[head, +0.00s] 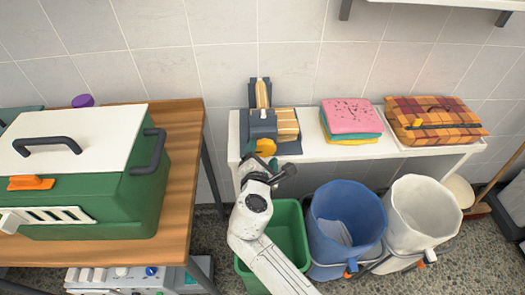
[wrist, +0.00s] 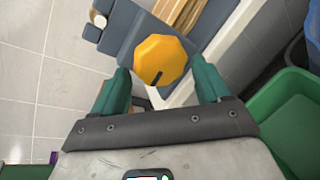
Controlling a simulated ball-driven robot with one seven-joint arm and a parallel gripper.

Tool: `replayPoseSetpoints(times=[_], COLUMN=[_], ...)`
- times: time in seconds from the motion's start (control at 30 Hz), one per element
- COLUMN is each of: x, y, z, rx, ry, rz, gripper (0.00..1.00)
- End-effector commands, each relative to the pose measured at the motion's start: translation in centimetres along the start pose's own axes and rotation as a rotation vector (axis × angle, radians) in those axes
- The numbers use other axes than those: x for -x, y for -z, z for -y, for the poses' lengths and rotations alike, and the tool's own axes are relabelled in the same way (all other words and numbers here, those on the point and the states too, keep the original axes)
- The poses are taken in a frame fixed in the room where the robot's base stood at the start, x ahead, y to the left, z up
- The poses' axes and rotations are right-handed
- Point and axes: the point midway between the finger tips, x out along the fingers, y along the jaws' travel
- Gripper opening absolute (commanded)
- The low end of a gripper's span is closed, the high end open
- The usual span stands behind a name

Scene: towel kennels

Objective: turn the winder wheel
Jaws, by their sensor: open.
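The winder wheel is a yellow many-sided knob (wrist: 160,59) with a dark mark on its face. In the head view the wheel (head: 266,147) sits at the front of a grey-blue winder (head: 263,124) on the white shelf. My gripper (wrist: 162,83) is open, with green fingers, one on each side of the wheel in the wrist view. I cannot tell whether the fingers touch it. In the head view my gripper's fingers are mostly hidden behind my wrist, just below the wheel.
Folded pink, teal and yellow cloths (head: 350,118) and a plaid bundle (head: 434,119) lie on the white shelf (head: 330,152). A green bin (head: 289,225), a blue bucket (head: 346,213) and a white bucket (head: 424,211) stand below. A wooden table (head: 185,150) bears a green carrier (head: 110,195).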

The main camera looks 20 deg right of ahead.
Motion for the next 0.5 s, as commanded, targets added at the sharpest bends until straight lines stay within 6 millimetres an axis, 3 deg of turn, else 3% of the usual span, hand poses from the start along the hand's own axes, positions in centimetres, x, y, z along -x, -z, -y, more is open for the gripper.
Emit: replayPoseSetpoints(times=[0.2, 0.5], x=[-1.9, -2.1], y=[0.0, 0.0], z=[0.0, 0.1], rx=[0.001, 0.0], ry=[0.001, 0.001], rz=[0.0, 0.0], gripper=[0.76, 0.76])
